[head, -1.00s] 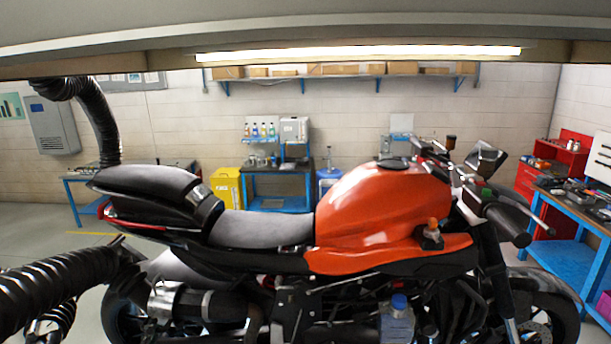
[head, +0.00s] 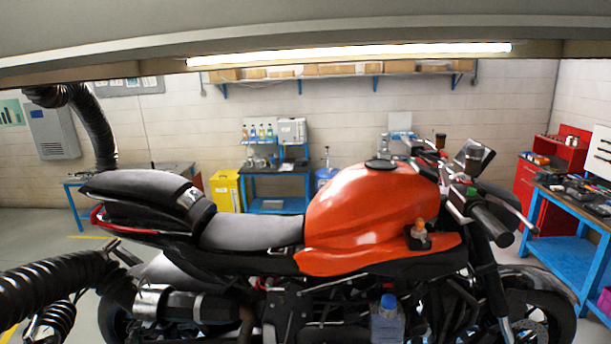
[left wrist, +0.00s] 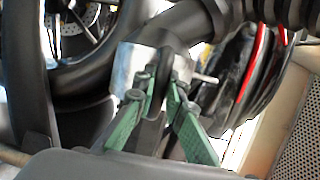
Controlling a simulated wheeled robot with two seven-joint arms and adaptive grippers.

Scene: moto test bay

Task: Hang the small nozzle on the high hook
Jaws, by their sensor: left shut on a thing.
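My left gripper (left wrist: 160,90) shows in the left wrist view with its green-padded fingers closed. It is shut on a dark, narrow part just below a silver collar (left wrist: 126,66), which I take to be the small nozzle. A dark curved pipe (left wrist: 190,28) runs up from the collar. In the head view I cannot make out the gripper or the nozzle clearly. A black ribbed hose (head: 50,284) comes in at the lower left, near the motorcycle's tail. I cannot pick out the high hook in either view. My right gripper is not in view.
An orange and black motorcycle (head: 370,210) fills the middle of the head view. Another black hose (head: 92,130) hangs at the upper left. A lit overhead beam (head: 350,48) crosses the top. A blue bench (head: 572,258) stands at the right.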

